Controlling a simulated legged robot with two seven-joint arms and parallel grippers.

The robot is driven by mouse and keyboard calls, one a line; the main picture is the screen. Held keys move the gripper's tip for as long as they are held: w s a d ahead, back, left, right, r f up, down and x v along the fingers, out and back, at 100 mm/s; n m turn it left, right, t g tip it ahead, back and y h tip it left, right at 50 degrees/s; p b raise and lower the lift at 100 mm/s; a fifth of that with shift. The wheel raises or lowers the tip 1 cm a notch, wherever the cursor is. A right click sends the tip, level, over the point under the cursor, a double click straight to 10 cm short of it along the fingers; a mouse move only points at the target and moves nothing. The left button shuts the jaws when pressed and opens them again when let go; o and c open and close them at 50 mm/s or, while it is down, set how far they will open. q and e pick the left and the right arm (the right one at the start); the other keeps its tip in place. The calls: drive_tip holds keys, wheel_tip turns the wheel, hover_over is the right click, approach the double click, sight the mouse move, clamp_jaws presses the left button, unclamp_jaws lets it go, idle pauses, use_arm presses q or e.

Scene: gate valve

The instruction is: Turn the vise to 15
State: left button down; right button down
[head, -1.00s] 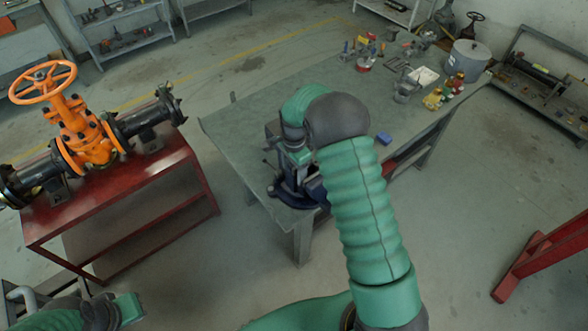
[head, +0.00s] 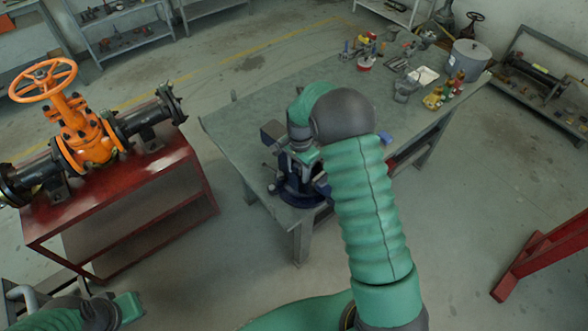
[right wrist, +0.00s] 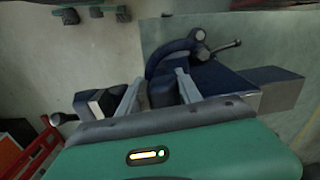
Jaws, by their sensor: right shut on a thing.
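The dark blue vise (head: 297,190) is mounted at the near left corner of the workbench (head: 250,125). My right gripper (head: 306,160) reaches down on it from above; the forearm covers part of the vise. In the right wrist view the two fingers of the right gripper (right wrist: 156,92) stand on either side of the vise's middle. In that view the vise (right wrist: 215,80) shows its grey block end at right and its handle at the top. My left gripper (head: 112,311) is at the bottom left, partly cut off, away from the vise; its fingers are not clear.
An orange gate valve (head: 85,135) on black pipes stands on a red table (head: 125,215) at left. Small tools, bottles and a grey pot (head: 469,60) occupy the bench's far end. A blue block (head: 386,138) lies near my right forearm. The bench middle is mostly clear.

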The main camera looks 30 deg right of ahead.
drive_tip(key=shift+s+d+r+n, duration=0.1)
drive_tip(key=shift+s+d+n, duration=0.35)
drive_tip(key=shift+d+n, duration=0.2)
drive_tip(key=shift+d, duration=0.15)
drive_tip(key=c, duration=1.1)
unclamp_jaws()
drive_tip(key=shift+o, duration=1.4)
wheel_tip(320, 180, up, 17)
drive_tip(key=b, duration=0.2)
drive_tip(key=shift+f+b, duration=0.2)
drive_tip(key=shift+b, duration=0.1)
drive_tip(key=shift+w, duration=0.1)
